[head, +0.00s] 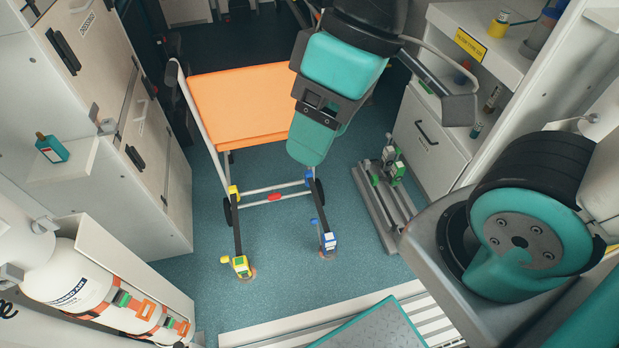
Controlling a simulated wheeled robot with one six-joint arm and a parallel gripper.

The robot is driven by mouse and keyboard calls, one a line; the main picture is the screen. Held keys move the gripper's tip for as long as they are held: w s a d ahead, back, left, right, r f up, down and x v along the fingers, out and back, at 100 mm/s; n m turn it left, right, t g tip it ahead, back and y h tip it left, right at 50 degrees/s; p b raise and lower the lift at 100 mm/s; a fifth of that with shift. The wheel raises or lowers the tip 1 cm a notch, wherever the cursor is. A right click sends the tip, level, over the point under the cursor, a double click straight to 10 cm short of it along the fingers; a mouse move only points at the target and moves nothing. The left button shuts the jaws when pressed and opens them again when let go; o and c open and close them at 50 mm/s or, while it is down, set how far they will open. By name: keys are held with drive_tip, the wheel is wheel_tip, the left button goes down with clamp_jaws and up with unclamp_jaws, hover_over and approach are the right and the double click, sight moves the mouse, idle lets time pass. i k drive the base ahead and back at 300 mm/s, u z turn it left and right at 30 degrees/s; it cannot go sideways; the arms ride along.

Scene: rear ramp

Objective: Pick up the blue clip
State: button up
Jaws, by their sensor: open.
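The blue clip (328,241) is a small blue and white buckle at the lower end of a dark strap. The strap hangs from the foot end of the stretcher, and the clip is at floor level. My gripper (311,150) hangs high above the floor, up and left of the clip in the picture. It is open, with teal jaws seen from above and behind. Nothing shows between the jaws, though their inner side is hidden. The gripper and the clip are clearly apart.
A yellow clip (241,266) ends another strap to the left. The orange stretcher (235,105) stands behind. A floor rail (372,200) with green and white clamps is at right. White cabinets (130,190) and gas cylinders (75,280) line the left. Blue floor (285,285) is clear in front.

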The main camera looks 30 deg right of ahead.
sight(308, 173)
drive_tip(key=z, duration=1.3)
drive_tip(key=k, duration=0.5)
drive_tip(key=u, duration=0.05)
drive_tip(key=i, duration=0.4)
drive_tip(key=u, duration=0.75)
drive_tip(key=i, duration=0.85)
drive_tip(key=u, duration=0.6)
